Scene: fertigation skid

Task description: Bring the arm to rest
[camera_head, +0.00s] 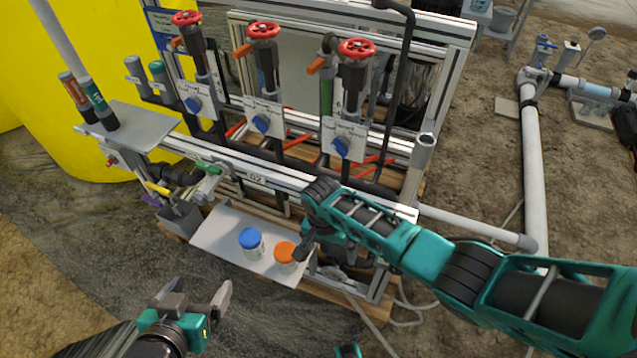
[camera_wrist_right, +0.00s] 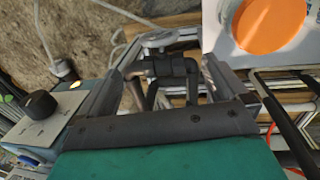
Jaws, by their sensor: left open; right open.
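My right arm (camera_head: 415,250) reaches in from the right in the head view, and its wrist is bent down in front of the skid. My right gripper (camera_wrist_right: 165,68) is open in the right wrist view, with nothing held between its fingers; a dark fitting shows beyond them. In the head view it is near the orange-lidded jar (camera_head: 285,255), mostly hidden by its wrist. The orange lid also shows in the wrist view (camera_wrist_right: 270,22), at the upper right, apart from the fingers. My left gripper (camera_head: 198,298) is open and empty at the lower left, over the ground.
A blue-lidded jar (camera_head: 251,242) stands beside the orange one on a pale shelf (camera_head: 215,232). Behind are red-handled valves (camera_head: 263,31) with blue knobs, metal rails and a yellow tank (camera_head: 60,120). A white pipe (camera_head: 533,170) runs at right. Open ground lies at the lower left.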

